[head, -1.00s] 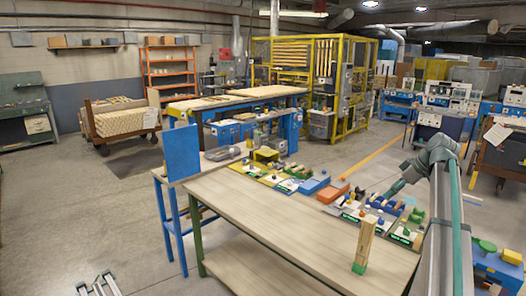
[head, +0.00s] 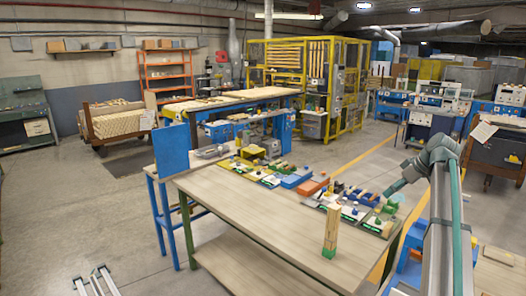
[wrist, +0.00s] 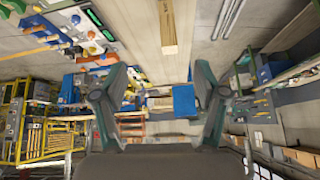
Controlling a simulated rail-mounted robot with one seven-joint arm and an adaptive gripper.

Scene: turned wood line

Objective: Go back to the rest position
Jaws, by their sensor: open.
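A tall wooden block (head: 331,225) with a green foot stands upright on the table's near right part, apart from my gripper. A wooden piece also shows at the top of the wrist view (wrist: 168,28).
Coloured trays and small parts line the table's far right edge, among them an orange bin (head: 311,187) and a blue bin (head: 296,178). A blue panel (head: 171,148) stands at the table's left corner. A yellow cage (head: 345,95) is behind.

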